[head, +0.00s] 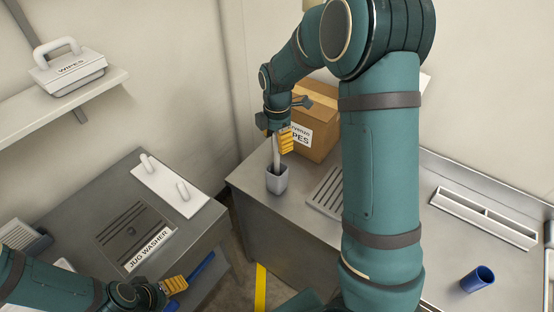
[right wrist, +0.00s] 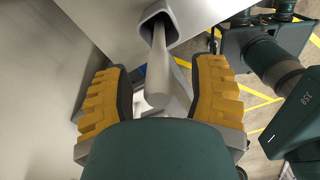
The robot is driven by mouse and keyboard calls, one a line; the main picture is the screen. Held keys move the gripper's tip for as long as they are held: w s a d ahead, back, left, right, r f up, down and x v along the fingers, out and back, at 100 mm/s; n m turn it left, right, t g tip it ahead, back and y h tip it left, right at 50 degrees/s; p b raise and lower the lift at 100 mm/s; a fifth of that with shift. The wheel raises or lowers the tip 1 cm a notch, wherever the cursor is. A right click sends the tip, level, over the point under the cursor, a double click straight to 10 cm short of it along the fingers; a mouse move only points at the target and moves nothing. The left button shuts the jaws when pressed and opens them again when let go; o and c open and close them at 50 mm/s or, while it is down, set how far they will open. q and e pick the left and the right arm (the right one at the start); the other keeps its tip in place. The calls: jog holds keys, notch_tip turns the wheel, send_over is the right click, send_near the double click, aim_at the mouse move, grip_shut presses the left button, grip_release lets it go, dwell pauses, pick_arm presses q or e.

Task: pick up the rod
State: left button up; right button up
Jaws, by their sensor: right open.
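The rod (head: 276,152) is light grey and stands up out of a small grey square cup (head: 277,182) near the left corner of the right-hand counter. My right gripper (head: 283,140) is at the rod's upper end. In the right wrist view the rod (right wrist: 158,75) runs from the cup's mouth (right wrist: 163,19) to a rounded end between the two yellow fingers of my right gripper (right wrist: 160,98). The fingers are open, with a gap on each side of the rod. The rod's lower end is hidden in the cup. My left gripper (head: 174,286) is at the lower left; its opening is unclear.
A cardboard box (head: 318,143) stands right behind my right gripper. A slotted grate (head: 327,192), a white divided tray (head: 484,218) and a blue cup (head: 477,279) are on the counter (head: 405,225). The jug washer (head: 140,232) is on the left counter.

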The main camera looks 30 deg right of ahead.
aim_at(277, 163)
jog(key=shift+f, duration=1.25)
grip_shut()
jog(key=shift+w+r, duration=0.1)
jog(key=shift+r, duration=0.05)
